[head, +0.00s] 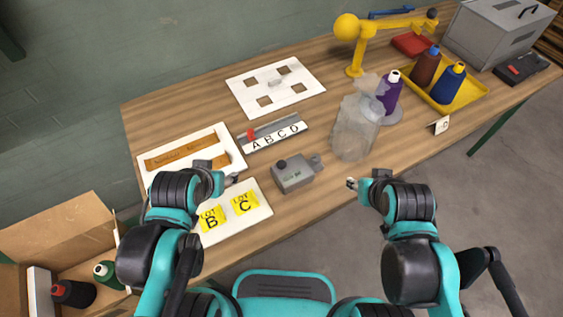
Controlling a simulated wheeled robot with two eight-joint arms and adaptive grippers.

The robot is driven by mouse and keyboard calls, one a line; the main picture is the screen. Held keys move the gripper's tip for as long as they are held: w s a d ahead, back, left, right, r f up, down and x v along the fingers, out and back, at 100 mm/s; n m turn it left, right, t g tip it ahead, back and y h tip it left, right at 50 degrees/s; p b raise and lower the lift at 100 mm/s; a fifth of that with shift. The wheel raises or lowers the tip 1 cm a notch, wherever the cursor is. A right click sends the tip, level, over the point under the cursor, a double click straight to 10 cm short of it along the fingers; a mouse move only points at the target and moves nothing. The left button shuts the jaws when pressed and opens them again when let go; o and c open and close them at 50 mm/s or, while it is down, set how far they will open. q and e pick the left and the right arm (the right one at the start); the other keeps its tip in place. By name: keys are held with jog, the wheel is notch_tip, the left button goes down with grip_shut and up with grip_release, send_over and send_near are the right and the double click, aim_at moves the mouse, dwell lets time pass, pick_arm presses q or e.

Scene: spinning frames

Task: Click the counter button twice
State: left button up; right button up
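The counter (293,177) is a small grey box on the wooden table, near the middle of the head view. A dark round button or knob (281,164) sits at its upper left, and a small display shows on its front, too small to read. My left gripper (228,181) is left of the counter, over the edge of the white board with the yellow lot cards, apart from the counter. My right gripper (352,184) is right of the counter, near the table's front edge, touching nothing that I can see. Both grippers are too small in view to tell their opening.
A translucent grey jar-like object (356,128) stands right of the counter. An ABCD slider strip (273,135) lies behind it. A white board with yellow lot cards (256,218) lies at left front. A yellow tray (471,91) with thread cones is at far right. Bare table lies before the counter.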

pick_arm(q)
grip_shut()
dwell(1.1)
